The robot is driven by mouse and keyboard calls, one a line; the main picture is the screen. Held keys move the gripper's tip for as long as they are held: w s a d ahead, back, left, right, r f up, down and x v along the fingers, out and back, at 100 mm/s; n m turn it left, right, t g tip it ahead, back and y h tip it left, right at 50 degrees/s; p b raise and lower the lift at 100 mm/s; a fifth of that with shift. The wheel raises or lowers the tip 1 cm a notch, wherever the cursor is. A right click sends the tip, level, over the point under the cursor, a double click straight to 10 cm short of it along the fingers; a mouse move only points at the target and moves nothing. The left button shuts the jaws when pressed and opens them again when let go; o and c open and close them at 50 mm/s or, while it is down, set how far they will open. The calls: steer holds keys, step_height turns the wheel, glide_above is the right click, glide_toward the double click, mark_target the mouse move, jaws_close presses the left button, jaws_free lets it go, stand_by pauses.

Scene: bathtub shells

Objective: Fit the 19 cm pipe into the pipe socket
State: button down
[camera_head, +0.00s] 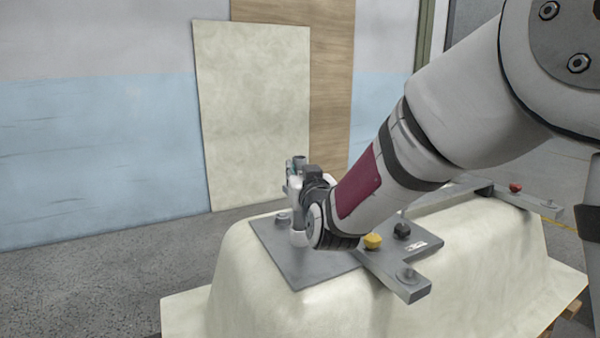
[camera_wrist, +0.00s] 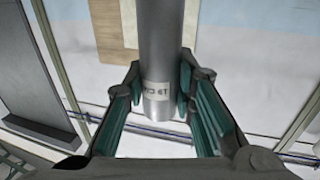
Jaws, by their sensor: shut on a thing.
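The pipe (camera_wrist: 163,50) is a smooth grey cylinder with a small pale label near its end in the wrist view. My gripper (camera_wrist: 160,108) is shut on it, with teal-lined fingers on both sides close to that labelled end; the other end runs out of the picture. In the head view my gripper (camera_head: 297,167) is small, above a grey plate (camera_head: 272,247) on the tub shell. A pale upright column stands below the gripper there, with a white ring at its foot. I cannot tell whether that ring is the pipe socket; my wrist hides part of the spot.
The plate lies on an upturned cream tub shell (camera_head: 250,315). A yellow knob (camera_head: 373,241), a black knob (camera_head: 402,230) and a grey bar (camera_head: 398,278) lie right of my wrist. A red knob (camera_head: 515,188) is farther right. Panels lean on the wall behind.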

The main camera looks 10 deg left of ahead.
steer(key=shift+f+b, duration=1)
steer(key=shift+f, duration=0.1)
steer(key=c, duration=1.2)
jaws_free()
steer(key=shift+c, duration=0.2)
steer(key=v, duration=1.2)
steer(key=shift+d, duration=0.15)
